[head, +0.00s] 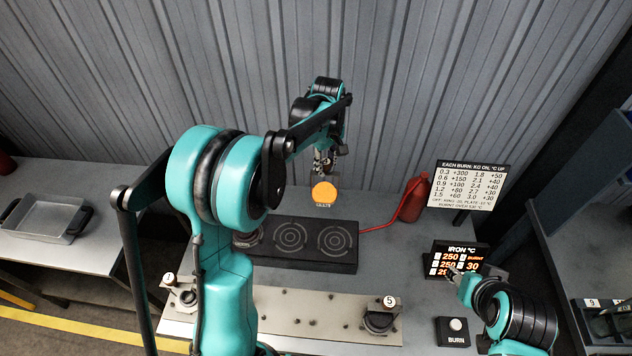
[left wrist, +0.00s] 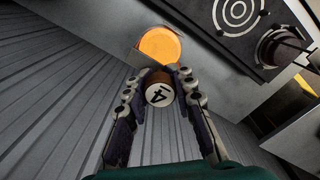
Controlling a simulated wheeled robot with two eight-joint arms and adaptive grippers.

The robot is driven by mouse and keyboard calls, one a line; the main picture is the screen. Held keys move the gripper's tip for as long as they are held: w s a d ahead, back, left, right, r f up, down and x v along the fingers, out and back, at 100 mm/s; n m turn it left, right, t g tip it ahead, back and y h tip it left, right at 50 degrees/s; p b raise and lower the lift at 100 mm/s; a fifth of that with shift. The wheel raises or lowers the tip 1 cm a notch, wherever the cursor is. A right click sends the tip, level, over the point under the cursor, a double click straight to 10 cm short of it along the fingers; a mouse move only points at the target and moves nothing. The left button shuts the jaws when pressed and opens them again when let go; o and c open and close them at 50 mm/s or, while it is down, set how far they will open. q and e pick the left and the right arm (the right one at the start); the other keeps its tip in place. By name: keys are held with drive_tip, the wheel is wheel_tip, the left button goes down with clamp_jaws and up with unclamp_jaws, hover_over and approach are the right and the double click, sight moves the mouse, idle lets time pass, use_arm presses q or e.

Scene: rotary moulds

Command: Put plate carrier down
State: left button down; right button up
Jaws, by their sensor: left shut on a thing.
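My left gripper (head: 325,160) reaches over the table's back part, just above an orange round disc (head: 324,192). In the left wrist view its two fingers (left wrist: 160,90) are closed on a brown handle with a white round end marked 4 (left wrist: 160,94); I take this to be the plate carrier's handle. The orange disc (left wrist: 160,46) shows just beyond the fingertips there. I cannot tell whether the disc is joined to the handle or touches the table. My right gripper (head: 459,277) is by the iron display at the right; its opening is too small to judge.
A black hotplate block (head: 300,262) with ringed plates stands in front of the disc. A pale rail (head: 320,318) with stations marked 1 and 5 lies nearer. A red bottle (head: 413,200), the display (head: 460,257) and a BURN button (head: 456,327) are at the right.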

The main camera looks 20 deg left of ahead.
use_arm(q)
drive_tip(key=a+f+b, duration=0.1)
drive_tip(key=a+f, duration=0.9)
drive_tip(key=shift+w+b, duration=0.25)
drive_tip(key=shift+b, duration=0.15)
drive_tip(key=shift+f, duration=0.1)
drive_tip(key=c, duration=1.3)
unclamp_jaws()
drive_tip(key=shift+o, duration=0.2)
